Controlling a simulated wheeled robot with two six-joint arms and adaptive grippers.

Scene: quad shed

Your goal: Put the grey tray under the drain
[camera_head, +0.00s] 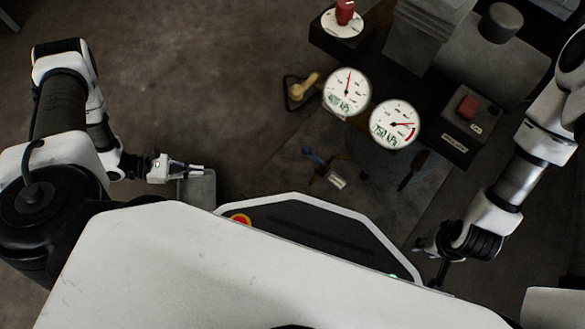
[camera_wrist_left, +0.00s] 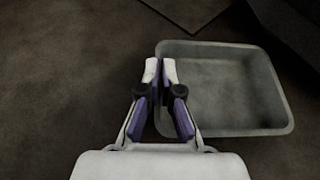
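The grey tray (camera_wrist_left: 225,90) is a shallow rectangular pan on the brown floor, and it fills the right half of the left wrist view. In the head view the tray (camera_head: 199,188) is partly cut off by my white body. My left gripper (camera_wrist_left: 160,72) has its fingertips close together on either side of the tray's left wall and looks shut on that rim. In the head view my left gripper (camera_head: 198,169) is at the tray's upper edge. My right gripper (camera_head: 438,262) is dark and partly hidden near my base, so its fingers are unclear. I cannot clearly identify the drain.
Two round gauges (camera_head: 347,91) and a box with a red button (camera_head: 467,106) are on dark equipment. Below is a dark blue rounded body (camera_head: 383,158). A blue-handled fitting (camera_head: 313,156) with a tag and a yellow handle (camera_head: 303,86) are nearby. Floor left of these is clear.

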